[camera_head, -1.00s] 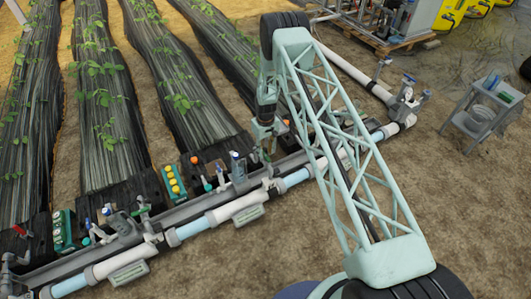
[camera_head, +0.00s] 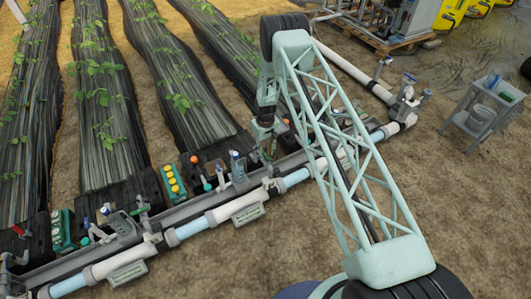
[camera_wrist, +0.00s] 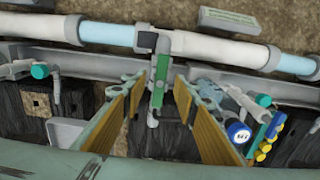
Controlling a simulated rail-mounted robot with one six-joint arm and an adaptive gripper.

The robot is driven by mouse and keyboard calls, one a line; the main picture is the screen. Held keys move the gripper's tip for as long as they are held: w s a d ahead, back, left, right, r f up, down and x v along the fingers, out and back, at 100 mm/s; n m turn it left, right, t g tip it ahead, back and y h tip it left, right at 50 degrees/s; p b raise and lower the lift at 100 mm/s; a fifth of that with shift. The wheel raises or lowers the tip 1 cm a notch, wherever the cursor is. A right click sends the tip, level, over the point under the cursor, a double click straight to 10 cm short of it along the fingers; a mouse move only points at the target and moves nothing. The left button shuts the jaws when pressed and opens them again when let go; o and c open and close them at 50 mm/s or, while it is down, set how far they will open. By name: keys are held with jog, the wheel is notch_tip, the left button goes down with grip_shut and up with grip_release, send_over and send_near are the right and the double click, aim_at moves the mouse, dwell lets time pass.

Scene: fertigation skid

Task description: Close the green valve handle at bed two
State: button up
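A green valve handle (camera_wrist: 160,72) shows in the wrist view below a grey fitting on the white pipe. It runs roughly across the line of that pipe. My gripper (camera_wrist: 158,84) is open, with one ochre-padded finger on each side of the handle in the picture. I see no clear contact; the depth between fingertips and handle is hard to judge. In the head view my gripper (camera_head: 267,134) hangs at the manifold beside the third bed from the left, and the handle below it is largely hidden. Another green handle (camera_head: 141,210) sits farther left.
In the wrist view a blue-capped part (camera_wrist: 238,133) and yellow buttons (camera_wrist: 264,148) stand close to the right finger. A teal-capped valve (camera_wrist: 40,71) is at left. The white pipe (camera_wrist: 225,48) crosses above. A grey cart (camera_head: 484,110) stands far right in the head view.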

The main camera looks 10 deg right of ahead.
jog(key=shift+f, duration=1.45)
jog(key=c, duration=0.9)
